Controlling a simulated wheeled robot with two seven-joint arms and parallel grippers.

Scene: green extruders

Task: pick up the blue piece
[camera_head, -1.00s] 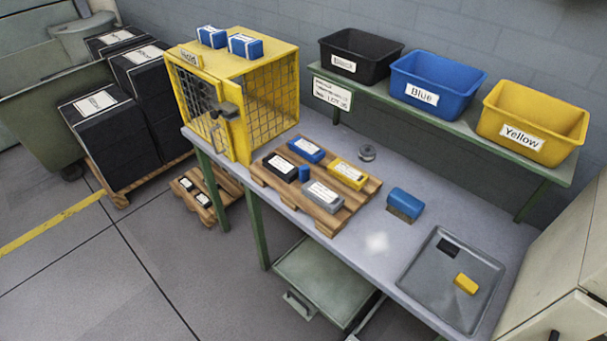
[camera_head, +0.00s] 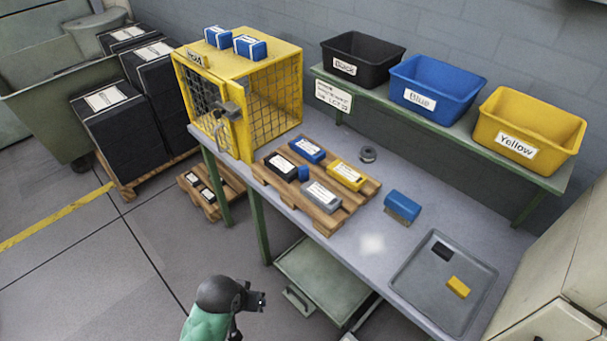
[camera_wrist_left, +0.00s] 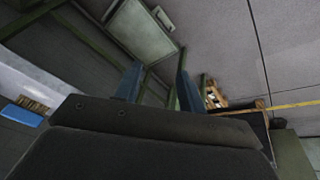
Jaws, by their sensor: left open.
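A small blue piece (camera_head: 303,173) lies on the wooden pallet (camera_head: 327,224) on the table, between the black and grey labelled boxes. A larger blue labelled box (camera_head: 307,149) lies behind it on the pallet. My left gripper (camera_head: 259,301) is low at the front, left of the table and apart from all these things. In the left wrist view its two fingers (camera_wrist_left: 157,85) are apart with nothing between them. A blue brush-like block (camera_head: 402,206) stands on the table right of the pallet; it also shows in the left wrist view (camera_wrist_left: 22,115). My right gripper is not in view.
A grey tray (camera_head: 420,297) holds a small black and a small yellow piece. A yellow mesh cage (camera_head: 237,60) stands at the table's left end with two blue boxes on top. Black, blue (camera_head: 436,88) and yellow bins stand on the back shelf. Table around the brush is clear.

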